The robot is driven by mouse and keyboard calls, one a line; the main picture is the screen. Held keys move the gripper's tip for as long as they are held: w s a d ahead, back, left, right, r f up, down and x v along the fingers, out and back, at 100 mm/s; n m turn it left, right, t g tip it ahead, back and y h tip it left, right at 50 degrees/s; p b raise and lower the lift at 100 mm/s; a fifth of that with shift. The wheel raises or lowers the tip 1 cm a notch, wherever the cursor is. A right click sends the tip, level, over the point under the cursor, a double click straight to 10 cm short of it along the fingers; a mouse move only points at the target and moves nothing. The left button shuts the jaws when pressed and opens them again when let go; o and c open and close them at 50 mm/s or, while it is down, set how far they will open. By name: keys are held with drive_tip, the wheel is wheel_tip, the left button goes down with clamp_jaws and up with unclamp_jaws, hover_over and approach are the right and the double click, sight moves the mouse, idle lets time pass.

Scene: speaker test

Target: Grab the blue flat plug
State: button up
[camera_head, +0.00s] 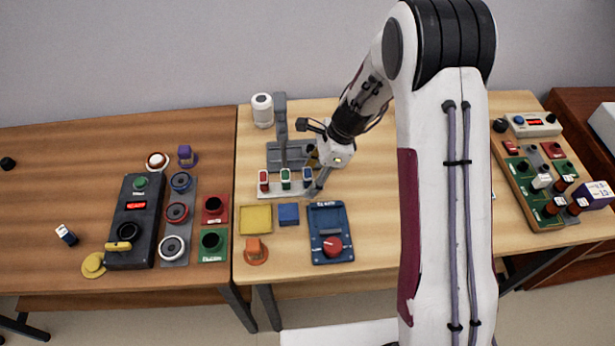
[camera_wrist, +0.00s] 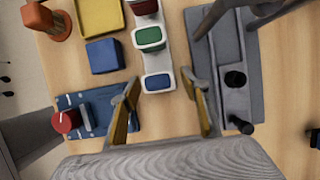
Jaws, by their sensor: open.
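The blue flat plug (camera_head: 307,174) stands at the right end of a pale rack (camera_head: 275,193), beside a green plug (camera_head: 285,176) and a red plug (camera_head: 264,178). In the wrist view the blue plug (camera_wrist: 158,82) shows from above, with the green plug (camera_wrist: 149,37) further up the rack. My gripper (camera_wrist: 162,92) is open, with one finger to each side of the blue plug in the picture. The fingers look apart from the plug, and their height over it is hard to tell. In the head view my gripper (camera_head: 317,178) is right at the rack's right end.
A grey stand (camera_head: 283,125) rises just behind the rack. A blue box with a red knob (camera_head: 328,235), a blue square block (camera_head: 289,214) and a yellow tray (camera_head: 256,219) lie in front. Bare table lies to the right of the rack.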

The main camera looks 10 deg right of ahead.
sight(310, 173)
drive_tip(key=c, duration=1)
drive_tip(key=shift+r, duration=0.1)
drive_tip(key=shift+r, duration=4.95)
